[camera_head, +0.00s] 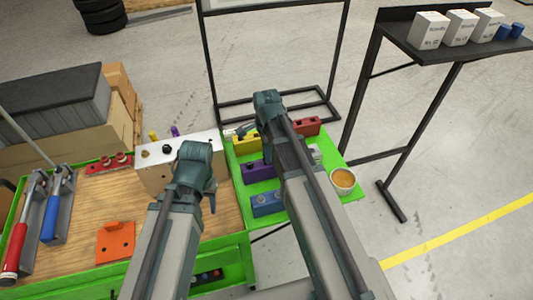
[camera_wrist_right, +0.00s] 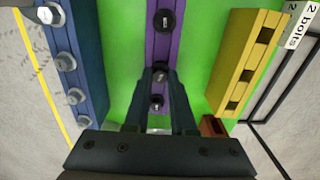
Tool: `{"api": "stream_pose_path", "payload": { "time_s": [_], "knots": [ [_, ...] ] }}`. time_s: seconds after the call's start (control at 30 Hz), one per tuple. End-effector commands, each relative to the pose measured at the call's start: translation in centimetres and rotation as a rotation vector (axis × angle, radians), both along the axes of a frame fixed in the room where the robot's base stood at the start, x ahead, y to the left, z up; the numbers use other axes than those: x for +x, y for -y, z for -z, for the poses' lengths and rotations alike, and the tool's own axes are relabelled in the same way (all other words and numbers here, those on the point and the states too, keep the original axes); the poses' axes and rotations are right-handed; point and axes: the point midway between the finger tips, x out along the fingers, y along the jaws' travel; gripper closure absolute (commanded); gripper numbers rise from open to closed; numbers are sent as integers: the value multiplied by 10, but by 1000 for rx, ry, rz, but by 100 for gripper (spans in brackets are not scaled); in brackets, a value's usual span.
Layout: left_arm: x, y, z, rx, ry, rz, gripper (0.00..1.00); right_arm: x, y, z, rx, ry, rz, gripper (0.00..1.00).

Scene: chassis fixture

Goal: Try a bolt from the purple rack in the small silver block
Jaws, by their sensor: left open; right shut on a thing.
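The purple rack (camera_head: 257,173) lies on the green board, partly hidden by my right arm. In the right wrist view the purple rack (camera_wrist_right: 161,48) holds dark bolts, one of them (camera_wrist_right: 163,20) clear of my fingers. My right gripper (camera_wrist_right: 159,102) is shut on a bolt (camera_wrist_right: 157,103) that appears to be at the purple rack; whether it is still seated is unclear. A silver-white block (camera_head: 183,165) with dark holes stands left of the rack. A small pale piece (camera_head: 316,151) shows beside my right arm; I cannot tell which is the small silver block. My left gripper (camera_head: 211,204) is open near the silver-white block.
A blue rack (camera_wrist_right: 68,65) with several silver bolts and a yellow rack (camera_wrist_right: 245,60) with open holes flank the purple one. A red rack (camera_head: 306,126) and a cup (camera_head: 342,181) are also on the board. An orange bracket (camera_head: 115,242) lies on the wooden top.

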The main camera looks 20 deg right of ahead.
Motion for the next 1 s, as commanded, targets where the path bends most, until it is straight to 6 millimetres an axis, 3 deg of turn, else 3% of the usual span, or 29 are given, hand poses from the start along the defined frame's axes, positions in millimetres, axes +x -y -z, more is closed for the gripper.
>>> {"api": "stream_pose_path", "payload": {
  "time_s": [0.63, 1.0],
  "knots": [
    [0, 0, -54, 0, 0, 0, 50, 0, 0, -54, 0, 0, 0, 100],
    [0, 0, -56, 0, 0, 0, 50, 0, 0, -56, 0, 0, 0, 100]
  ]
}}
